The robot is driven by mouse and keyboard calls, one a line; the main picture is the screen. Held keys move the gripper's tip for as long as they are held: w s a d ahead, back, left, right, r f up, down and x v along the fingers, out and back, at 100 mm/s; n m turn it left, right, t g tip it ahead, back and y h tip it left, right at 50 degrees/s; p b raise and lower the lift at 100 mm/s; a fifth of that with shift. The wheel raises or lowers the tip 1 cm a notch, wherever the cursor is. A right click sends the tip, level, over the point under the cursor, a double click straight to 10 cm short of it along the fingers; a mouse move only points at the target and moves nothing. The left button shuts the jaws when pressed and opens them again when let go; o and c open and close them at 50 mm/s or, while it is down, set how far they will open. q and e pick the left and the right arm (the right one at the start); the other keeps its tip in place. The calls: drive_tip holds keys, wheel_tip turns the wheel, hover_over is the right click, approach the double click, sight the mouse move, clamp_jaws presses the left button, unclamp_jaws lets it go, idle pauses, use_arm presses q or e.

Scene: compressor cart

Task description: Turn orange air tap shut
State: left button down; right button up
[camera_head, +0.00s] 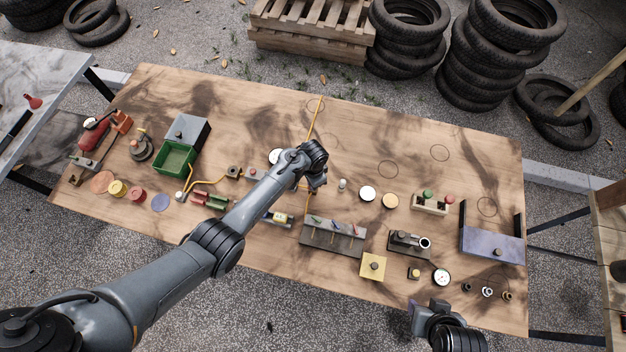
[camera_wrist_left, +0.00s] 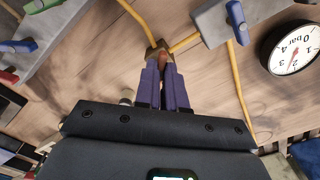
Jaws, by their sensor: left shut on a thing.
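The orange tap (camera_wrist_left: 162,58) shows as a small orange-brown piece between my left fingertips in the left wrist view, on a brass-coloured body with yellow hose on both sides. My left gripper (camera_wrist_left: 164,68) is shut on it, with its purple fingers close together. The fingers hide most of the tap, so I cannot read its angle. In the head view my left gripper (camera_head: 318,182) is over the middle of the table and hides the tap. My right gripper (camera_head: 414,312) is at the bottom right, near the table's front edge; its fingers are unclear.
A yellow hose (camera_head: 314,118) runs up the table from beneath my left gripper. A pressure gauge (camera_wrist_left: 293,50) and a grey block with a blue handle (camera_wrist_left: 238,20) are close to the right in the wrist view. A lever rack (camera_head: 333,238) stands just below my left gripper.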

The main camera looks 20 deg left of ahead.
use_arm(q)
drive_tip(key=m, duration=0.4)
drive_tip(key=shift+m+p, duration=0.3)
drive_tip(key=m, duration=0.4)
drive_tip(key=shift+m, duration=0.3)
drive_tip(key=c, duration=1.2)
unclamp_jaws()
wheel_tip(320, 180, up, 11)
drive_tip(key=p, duration=0.3)
drive_tip(key=shift+f+p, duration=0.1)
drive_tip(key=shift+p, duration=0.3)
